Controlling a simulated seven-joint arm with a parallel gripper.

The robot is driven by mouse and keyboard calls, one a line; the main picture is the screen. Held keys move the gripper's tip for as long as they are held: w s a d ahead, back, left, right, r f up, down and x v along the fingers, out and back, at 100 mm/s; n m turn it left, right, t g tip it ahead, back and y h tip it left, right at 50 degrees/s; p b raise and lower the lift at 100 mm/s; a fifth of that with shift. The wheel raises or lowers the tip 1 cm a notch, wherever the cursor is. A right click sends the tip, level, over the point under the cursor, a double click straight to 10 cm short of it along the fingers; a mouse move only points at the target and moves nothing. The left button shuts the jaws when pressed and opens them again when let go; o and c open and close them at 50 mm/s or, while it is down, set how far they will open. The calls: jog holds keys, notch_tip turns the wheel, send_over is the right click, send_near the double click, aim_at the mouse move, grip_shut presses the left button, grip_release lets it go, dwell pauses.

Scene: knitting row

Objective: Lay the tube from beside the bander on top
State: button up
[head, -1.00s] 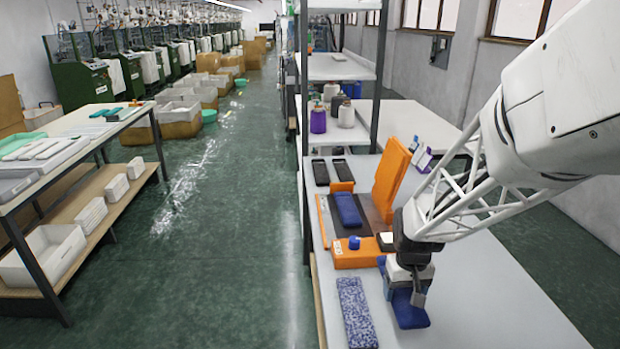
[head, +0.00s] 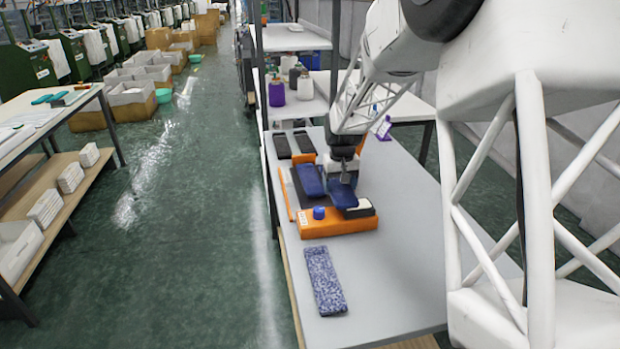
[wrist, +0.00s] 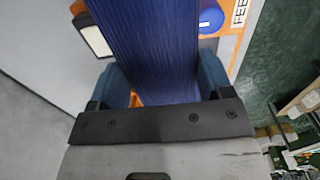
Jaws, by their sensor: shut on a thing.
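My gripper (head: 342,186) is shut on a dark blue tube (head: 344,199), held above the right part of the orange bander (head: 338,224). In the wrist view the held tube (wrist: 150,45) runs away from between the blue fingertips (wrist: 163,82). Another blue tube (head: 310,181) lies on the bander's dark bed, just left of the gripper. A speckled blue-white tube (head: 324,280) lies flat on the table in front of the bander.
A blue knob (head: 319,213) stands on the bander's front, with a white pad (head: 364,208) at its right. Two black trays (head: 292,144) lie behind. Yarn cones (head: 277,92) stand on the shelf. The grey table (head: 400,250) is clear at the right.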

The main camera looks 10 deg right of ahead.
send_over(311, 180)
jog(key=shift+r, duration=0.3)
dwell(0.4)
jog(key=shift+f, duration=2.5)
jog(key=shift+f, duration=0.15)
jog(key=shift+f, duration=2.35)
jog(key=shift+f, duration=0.1)
jog(key=o, duration=0.9)
